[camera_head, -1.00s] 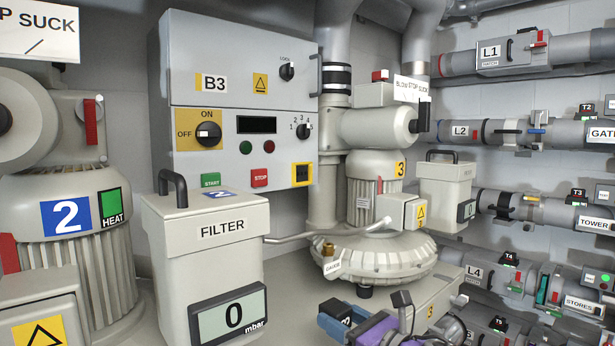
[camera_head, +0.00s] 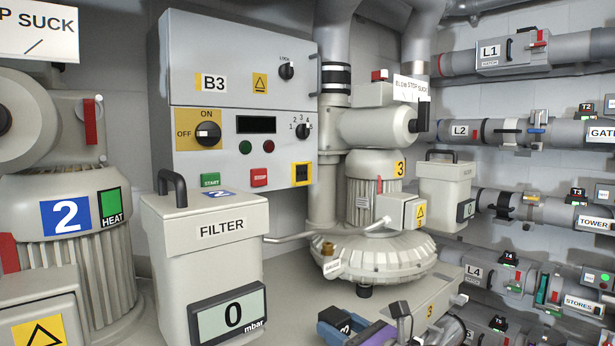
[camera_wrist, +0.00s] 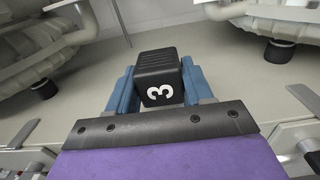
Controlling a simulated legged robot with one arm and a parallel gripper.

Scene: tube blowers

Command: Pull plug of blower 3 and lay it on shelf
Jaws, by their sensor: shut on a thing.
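A black plug (camera_wrist: 156,64) with a white 3 sits between the two blue fingers of my gripper (camera_head: 341,324) in the wrist view. My gripper is shut on it. In the head view the fingers and purple body are at the bottom edge, partly cut off, in front of blower 3 (camera_head: 372,258). Blower 3 is a cream, ribbed machine with a yellow 3 label and a terminal box on its side. I cannot tell which surface is the shelf.
The filter box (camera_head: 205,260) with its 0 mbar display stands left of my gripper. The B3 control cabinet (camera_head: 240,100) is behind it. Blower 2 (camera_head: 68,215) is at far left. Labelled pipes (camera_head: 560,133) line the right wall. Bare bench shows around the blower's feet.

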